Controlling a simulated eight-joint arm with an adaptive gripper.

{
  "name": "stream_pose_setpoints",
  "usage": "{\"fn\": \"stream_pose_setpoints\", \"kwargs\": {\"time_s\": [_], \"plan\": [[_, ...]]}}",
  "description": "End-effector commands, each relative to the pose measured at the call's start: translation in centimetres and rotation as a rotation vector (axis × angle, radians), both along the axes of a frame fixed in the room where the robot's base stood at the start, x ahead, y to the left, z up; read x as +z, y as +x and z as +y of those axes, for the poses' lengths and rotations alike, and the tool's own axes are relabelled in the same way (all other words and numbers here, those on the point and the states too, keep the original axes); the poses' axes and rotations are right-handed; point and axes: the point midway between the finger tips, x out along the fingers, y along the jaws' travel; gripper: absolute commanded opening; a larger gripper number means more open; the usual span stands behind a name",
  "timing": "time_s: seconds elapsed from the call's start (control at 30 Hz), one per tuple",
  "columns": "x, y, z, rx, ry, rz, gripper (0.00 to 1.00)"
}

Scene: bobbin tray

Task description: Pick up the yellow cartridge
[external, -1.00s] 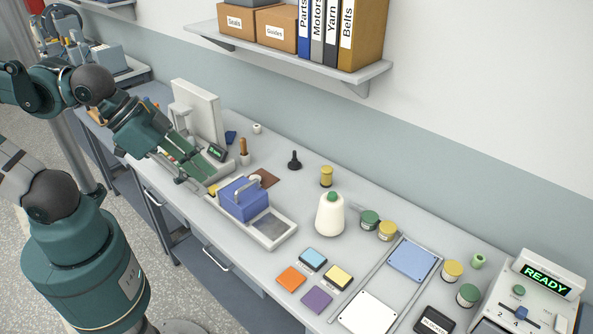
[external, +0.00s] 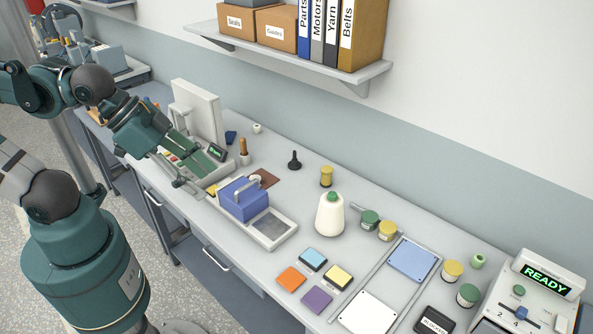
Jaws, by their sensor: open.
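My gripper (external: 208,183) is at the left of the bench, low over a pale tray beside the white upright panel. Its two green fingers are spread apart, pointing right and down. A small yellow piece (external: 211,190) shows just beyond the fingertips, left of the blue box; it may be the yellow cartridge, but the fingers and box partly hide it. I cannot tell whether a finger touches it. Another yellow-topped square block (external: 338,277) lies at the front middle, among orange (external: 291,279), light blue (external: 313,259) and purple (external: 317,299) ones.
A blue box with a handle (external: 240,203) stands on a pale tray (external: 283,235) close right of my gripper. The white panel (external: 199,112) rises behind my gripper.

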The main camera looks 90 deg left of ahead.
Motion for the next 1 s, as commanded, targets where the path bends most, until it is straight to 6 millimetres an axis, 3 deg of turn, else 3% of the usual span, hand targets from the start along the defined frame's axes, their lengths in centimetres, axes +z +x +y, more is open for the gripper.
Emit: {"fn": "stream_pose_setpoints", "kwargs": {"time_s": [0.37,1.0], "plan": [[-1.1,0.0,0.0,0.0,0.0,0.0,0.47],[-10.5,0.0,0.0,0.0,0.0,0.0,0.47]]}}
